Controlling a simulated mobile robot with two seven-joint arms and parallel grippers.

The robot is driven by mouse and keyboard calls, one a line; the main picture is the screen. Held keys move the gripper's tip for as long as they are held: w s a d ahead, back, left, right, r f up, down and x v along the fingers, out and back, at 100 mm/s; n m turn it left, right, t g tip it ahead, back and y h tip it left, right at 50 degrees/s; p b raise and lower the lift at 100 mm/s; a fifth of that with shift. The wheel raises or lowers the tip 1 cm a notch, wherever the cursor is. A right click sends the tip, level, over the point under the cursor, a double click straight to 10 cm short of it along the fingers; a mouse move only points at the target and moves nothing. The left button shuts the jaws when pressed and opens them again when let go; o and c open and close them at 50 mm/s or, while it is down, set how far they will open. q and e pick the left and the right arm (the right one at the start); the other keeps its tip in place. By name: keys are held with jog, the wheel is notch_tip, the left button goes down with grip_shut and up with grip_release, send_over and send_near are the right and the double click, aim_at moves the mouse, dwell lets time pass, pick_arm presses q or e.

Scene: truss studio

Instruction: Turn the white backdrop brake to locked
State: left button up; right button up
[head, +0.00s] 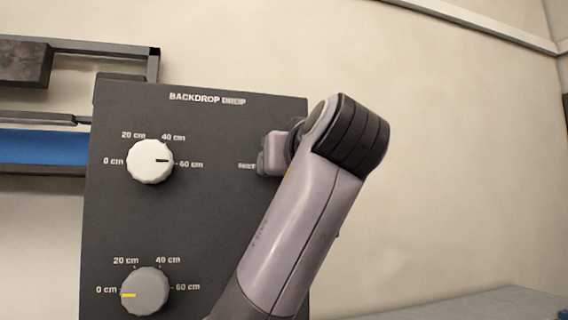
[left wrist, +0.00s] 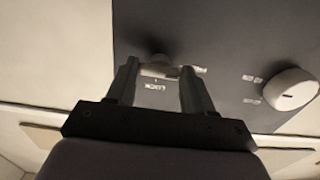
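The dark panel (head: 205,225) titled BACKDROP DROP stands in front of me. In the left wrist view a small pale knob (left wrist: 155,63), apparently the white backdrop brake, sits on the panel beside a LOCK label that appears upside down. My left gripper (left wrist: 159,68) is open, with its two fingers apart on either side of the knob; I cannot tell whether they touch it. In the head view my arm hides the brake, and only part of a label, seemingly FREE, shows left of the wrist. The brake's setting is unclear. My right gripper is not in view.
A white dial (head: 150,161) points to 60 cm. It also shows in the left wrist view (left wrist: 290,89). A grey dial (head: 145,290) below it has its yellow mark towards 0 cm. Rails and a blue bar (head: 42,146) are at the left. The right side is open before a plain wall.

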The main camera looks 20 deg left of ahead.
pick_arm(q)
jog(key=c, duration=0.4)
jog(key=shift+c, duration=0.2)
jog(key=shift+m, duration=0.4)
jog(key=m, duration=1.7)
jog(key=o, duration=1.1)
jog(key=shift+c, duration=0.2)
